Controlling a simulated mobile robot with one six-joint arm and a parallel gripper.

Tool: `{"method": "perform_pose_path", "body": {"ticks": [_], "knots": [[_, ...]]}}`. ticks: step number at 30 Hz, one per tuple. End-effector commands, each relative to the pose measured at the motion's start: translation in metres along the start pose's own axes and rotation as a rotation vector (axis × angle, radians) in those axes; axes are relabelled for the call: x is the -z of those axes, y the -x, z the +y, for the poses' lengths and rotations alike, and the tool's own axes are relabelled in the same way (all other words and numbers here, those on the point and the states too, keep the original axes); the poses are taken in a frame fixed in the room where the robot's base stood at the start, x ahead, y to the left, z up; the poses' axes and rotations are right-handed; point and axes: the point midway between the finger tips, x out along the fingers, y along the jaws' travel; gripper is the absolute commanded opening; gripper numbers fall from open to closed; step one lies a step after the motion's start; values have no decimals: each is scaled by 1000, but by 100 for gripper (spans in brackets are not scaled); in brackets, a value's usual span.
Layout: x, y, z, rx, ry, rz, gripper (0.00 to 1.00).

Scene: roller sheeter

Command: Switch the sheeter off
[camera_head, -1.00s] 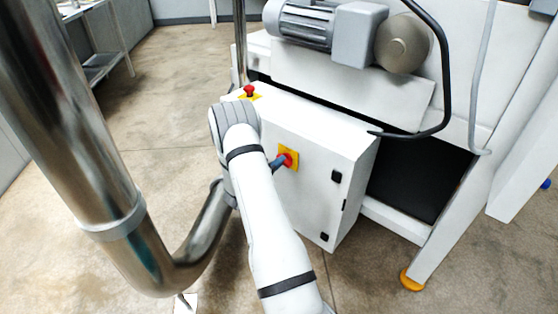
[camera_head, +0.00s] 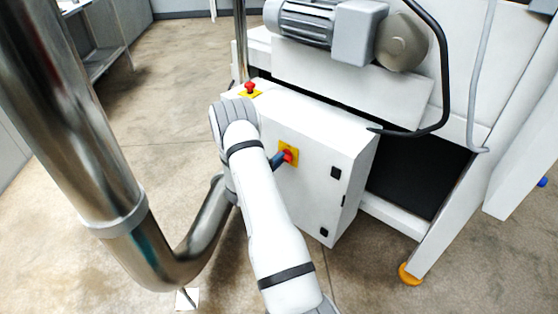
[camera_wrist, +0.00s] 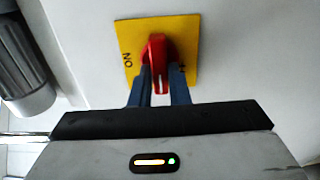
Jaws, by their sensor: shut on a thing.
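The sheeter's main switch is a red rotary handle (camera_wrist: 157,48) on a yellow square plate (camera_wrist: 187,35), on the front of a white control cabinet (camera_head: 312,190). My gripper (camera_wrist: 162,75) is shut on the red handle, with one dark finger on each side. In the wrist view the handle stands nearly upright, and the letters ON show upside down on the plate to its left. Lettering on the right is mostly hidden by the handle and a finger. In the head view my gripper (camera_head: 277,161) reaches the switch from the left and partly covers it.
A red mushroom button (camera_head: 250,87) on a yellow base sits on the cabinet's top left edge. A grey motor (camera_head: 305,22) and a black cable (camera_head: 446,75) are above. A sheeter leg with an orange foot (camera_head: 410,274) stands at right.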

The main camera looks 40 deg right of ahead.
Motion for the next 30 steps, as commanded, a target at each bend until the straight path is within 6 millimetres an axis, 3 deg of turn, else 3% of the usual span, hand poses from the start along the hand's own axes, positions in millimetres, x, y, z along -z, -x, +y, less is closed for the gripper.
{"method": "perform_pose_path", "body": {"ticks": [2,3,11,20,30], "knots": [[-1,1,-2,4,5,-1,0],[-1,1,-2,4,5,-1,16],[-1,0,-1,2,2,0,37],[0,5,-1,2,1,1,37],[0,58,-1,2,3,3,37]]}}
